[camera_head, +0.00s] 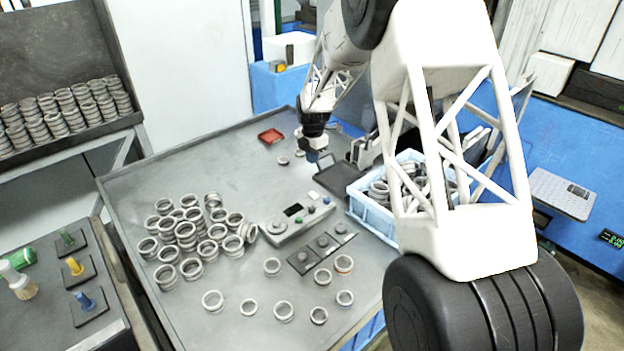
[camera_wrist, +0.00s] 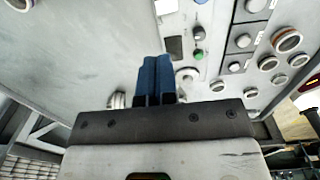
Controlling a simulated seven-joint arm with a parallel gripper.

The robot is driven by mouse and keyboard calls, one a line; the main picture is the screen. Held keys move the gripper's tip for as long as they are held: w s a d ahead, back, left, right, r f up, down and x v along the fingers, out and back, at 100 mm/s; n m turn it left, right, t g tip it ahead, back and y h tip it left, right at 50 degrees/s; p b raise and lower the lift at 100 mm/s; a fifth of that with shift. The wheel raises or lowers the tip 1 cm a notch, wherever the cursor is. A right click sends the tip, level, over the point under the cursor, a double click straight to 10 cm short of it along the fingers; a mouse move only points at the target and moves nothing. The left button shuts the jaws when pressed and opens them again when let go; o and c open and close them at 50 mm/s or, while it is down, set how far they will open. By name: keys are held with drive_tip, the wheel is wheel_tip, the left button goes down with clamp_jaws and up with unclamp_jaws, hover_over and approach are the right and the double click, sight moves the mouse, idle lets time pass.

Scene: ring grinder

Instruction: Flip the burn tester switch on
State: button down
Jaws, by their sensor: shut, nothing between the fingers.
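The burn tester seems to be the light grey box (camera_head: 297,219) in the middle of the table, with a dark display, a small green button, a dark button and a round part at its left end. It also shows in the wrist view (camera_wrist: 188,25), beyond my fingertips. I cannot tell which of its parts is the switch. My gripper (camera_head: 314,157) is above the table, behind the box in the head view and apart from it. Its blue fingers (camera_wrist: 155,62) are together and empty in the wrist view.
Stacked metal rings (camera_head: 186,232) stand left of the box. A dark strip with round parts (camera_head: 322,247) and loose rings lie in front. The table's left back is clear.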

drive_tip(key=shift+s+d, duration=0.15)
drive_tip(key=shift+s+d+r, duration=0.25)
drive_tip(key=shift+s+d, duration=0.1)
drive_tip(key=shift+d, duration=0.05)
drive_tip(key=shift+r, duration=0.1)
idle(0.3)
wheel_tip(320, 180, up, 14)
drive_tip(key=s+d, duration=0.1)
drive_tip(key=shift+s+d, duration=0.2)
idle(0.4)
idle(0.3)
